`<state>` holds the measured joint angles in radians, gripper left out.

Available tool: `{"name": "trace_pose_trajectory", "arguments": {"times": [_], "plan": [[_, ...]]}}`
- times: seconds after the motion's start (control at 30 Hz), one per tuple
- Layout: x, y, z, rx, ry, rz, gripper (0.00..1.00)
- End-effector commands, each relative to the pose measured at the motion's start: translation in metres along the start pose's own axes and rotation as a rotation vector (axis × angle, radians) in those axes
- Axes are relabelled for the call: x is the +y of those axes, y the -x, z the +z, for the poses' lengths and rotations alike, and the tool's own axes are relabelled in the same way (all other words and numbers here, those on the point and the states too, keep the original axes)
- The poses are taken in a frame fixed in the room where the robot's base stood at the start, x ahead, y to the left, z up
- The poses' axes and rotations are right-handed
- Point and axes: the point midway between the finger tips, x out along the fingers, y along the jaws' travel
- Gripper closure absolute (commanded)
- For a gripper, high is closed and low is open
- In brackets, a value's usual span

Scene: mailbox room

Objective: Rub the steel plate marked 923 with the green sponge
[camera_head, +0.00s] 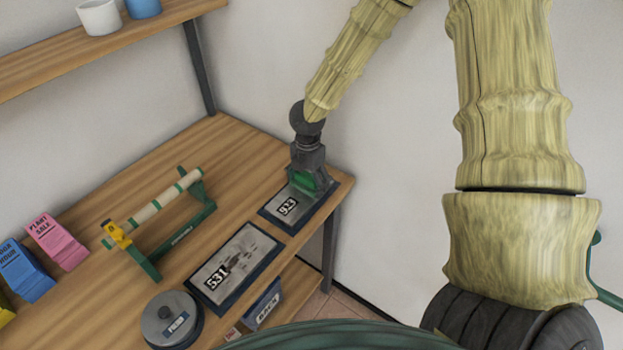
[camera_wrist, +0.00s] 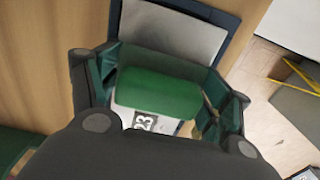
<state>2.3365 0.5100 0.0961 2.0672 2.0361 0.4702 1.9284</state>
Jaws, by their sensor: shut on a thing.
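My gripper (camera_head: 309,181) is shut on the green sponge (camera_wrist: 158,92). In the wrist view the sponge lies between the two fingers, over the steel plate marked 923 (camera_wrist: 173,31). In the head view the plate (camera_head: 286,207) lies flat in a dark frame near the right end of the wooden table, its number label showing to the left of my gripper. The sponge is low over the plate and seems to be on it, but I cannot tell for certain that it touches. My gripper hides part of the plate.
A smudged steel plate marked 531 (camera_head: 246,259) lies to the left. The table's (camera_head: 235,150) back area is bare. A shelf (camera_head: 50,60) hangs above.

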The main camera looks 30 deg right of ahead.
Motion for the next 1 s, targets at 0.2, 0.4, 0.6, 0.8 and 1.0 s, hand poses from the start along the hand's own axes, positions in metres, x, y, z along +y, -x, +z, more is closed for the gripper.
{"name": "trace_pose_trajectory", "arguments": {"times": [0.2, 0.4, 0.6, 0.8, 1.0], "plan": [[-0.003, -0.004, -0.013, 0.004, 0.000, -0.005, 0.60], [-0.005, -0.003, -0.026, 0.003, -0.002, -0.005, 0.60], [-0.005, -0.002, -0.034, 0.003, -0.002, -0.005, 0.60], [-0.004, -0.001, -0.041, 0.002, -0.001, -0.005, 0.60], [-0.004, 0.000, -0.054, 0.002, -0.001, -0.004, 0.60]]}}
